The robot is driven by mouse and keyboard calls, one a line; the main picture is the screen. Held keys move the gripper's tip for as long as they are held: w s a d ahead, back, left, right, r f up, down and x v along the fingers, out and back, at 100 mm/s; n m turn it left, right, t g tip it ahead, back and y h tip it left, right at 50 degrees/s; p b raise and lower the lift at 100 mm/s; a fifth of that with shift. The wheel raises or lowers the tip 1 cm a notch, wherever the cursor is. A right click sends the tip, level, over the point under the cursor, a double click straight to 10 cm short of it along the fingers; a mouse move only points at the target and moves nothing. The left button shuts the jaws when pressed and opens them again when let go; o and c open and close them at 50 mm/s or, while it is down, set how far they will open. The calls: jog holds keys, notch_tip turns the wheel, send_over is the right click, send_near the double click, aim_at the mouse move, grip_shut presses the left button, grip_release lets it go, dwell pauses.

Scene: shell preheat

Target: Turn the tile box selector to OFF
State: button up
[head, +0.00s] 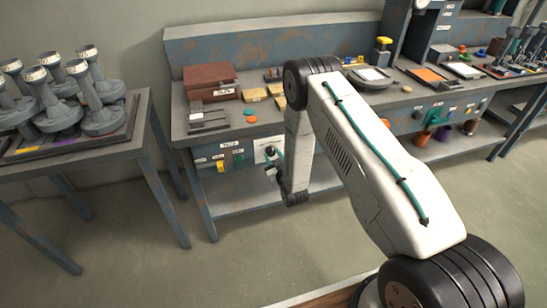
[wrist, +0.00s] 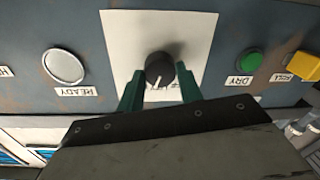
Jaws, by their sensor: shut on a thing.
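The selector is a round black knob (wrist: 160,62) with a white pointer line, on a white plate (wrist: 121,32) on a blue-grey panel. In the wrist view the picture is upside down, and the pointer faces its lower edge. My gripper (wrist: 158,74) has its two green fingers on either side of the knob and is shut on it. Markings by the knob are mostly hidden by my fingers. In the head view my gripper (head: 272,160) is at the front of the bench, at the white plate (head: 260,145); the knob is hidden there.
Beside the plate are a white READY button (wrist: 64,67), a green DRY button (wrist: 250,61) and a yellow part (wrist: 303,67). Above, the bench (head: 212,134) carries a brown box (head: 209,78) and small blocks. A table of grey castings (head: 55,107) stands left.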

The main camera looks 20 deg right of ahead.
jog(key=n, duration=0.6)
jog(key=n+h, duration=0.1)
jog(key=n, duration=0.5)
jog(key=shift+a, duration=0.15)
dwell(0.4)
jog(key=o, duration=1)
jog(key=shift+s+r, duration=0.1)
jog(key=s, duration=0.7)
jog(key=shift+s+r, duration=0.25)
jog(key=shift+s, duration=0.1)
